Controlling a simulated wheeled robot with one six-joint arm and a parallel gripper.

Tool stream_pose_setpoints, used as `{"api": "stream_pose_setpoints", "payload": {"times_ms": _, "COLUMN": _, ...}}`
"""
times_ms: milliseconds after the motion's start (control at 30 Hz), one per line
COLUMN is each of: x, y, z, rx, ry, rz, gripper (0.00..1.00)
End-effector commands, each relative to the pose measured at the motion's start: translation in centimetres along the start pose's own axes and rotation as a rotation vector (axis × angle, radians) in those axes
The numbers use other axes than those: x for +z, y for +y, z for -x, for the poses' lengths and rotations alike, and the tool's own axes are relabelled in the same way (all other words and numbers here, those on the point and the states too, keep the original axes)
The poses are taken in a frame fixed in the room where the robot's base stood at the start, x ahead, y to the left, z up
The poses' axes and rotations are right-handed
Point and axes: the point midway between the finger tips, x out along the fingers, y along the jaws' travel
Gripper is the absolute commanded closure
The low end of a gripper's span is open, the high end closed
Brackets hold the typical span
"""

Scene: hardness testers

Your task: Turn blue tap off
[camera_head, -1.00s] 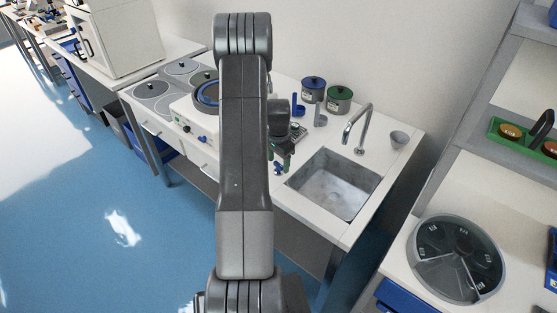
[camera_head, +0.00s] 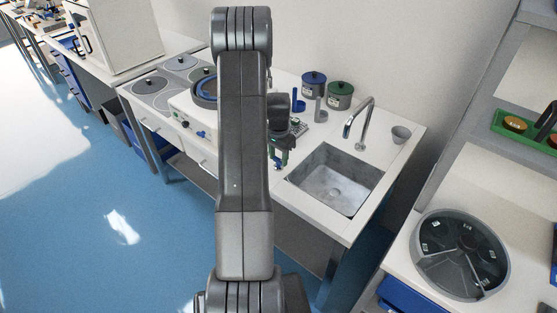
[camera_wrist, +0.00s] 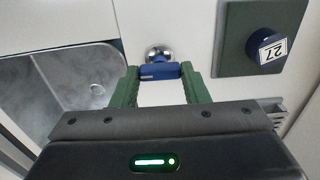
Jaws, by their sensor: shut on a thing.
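The blue tap (camera_wrist: 160,72) has a blue handle on a round chrome base. In the wrist view it sits at top centre, on the white surface beside the sink. My gripper (camera_wrist: 160,74) has green fingers, one on each side of the blue handle, and is shut on it. In the head view my gripper (camera_head: 281,157) is at the front edge of the white counter, left of the sink, and my arm hides part of the area. The handle's details are too small to tell there.
The metal sink (camera_head: 337,181) lies right of my gripper, with a curved faucet (camera_head: 359,122) behind it. In the wrist view, a blue knob labelled 27 (camera_wrist: 270,47) is to the right.

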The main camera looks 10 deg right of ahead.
Motion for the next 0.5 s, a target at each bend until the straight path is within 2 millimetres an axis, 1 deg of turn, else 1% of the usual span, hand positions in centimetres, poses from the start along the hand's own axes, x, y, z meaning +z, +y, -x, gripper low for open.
{"api": "stream_pose_setpoints", "payload": {"times_ms": 367, "x": -0.03, "y": -0.02, "z": 0.08, "rx": -0.001, "ry": 0.001, "rz": 0.029, "gripper": 0.82}}
{"api": "stream_pose_setpoints", "payload": {"times_ms": 400, "x": -0.02, "y": -0.02, "z": 0.08, "rx": 0.0, "ry": 0.001, "rz": 0.029, "gripper": 0.53}}
{"api": "stream_pose_setpoints", "payload": {"times_ms": 467, "x": -0.02, "y": -0.02, "z": 0.08, "rx": 0.0, "ry": 0.001, "rz": 0.028, "gripper": 0.41}}
{"api": "stream_pose_setpoints", "payload": {"times_ms": 500, "x": -0.02, "y": -0.02, "z": 0.08, "rx": 0.0, "ry": 0.001, "rz": 0.028, "gripper": 0.37}}
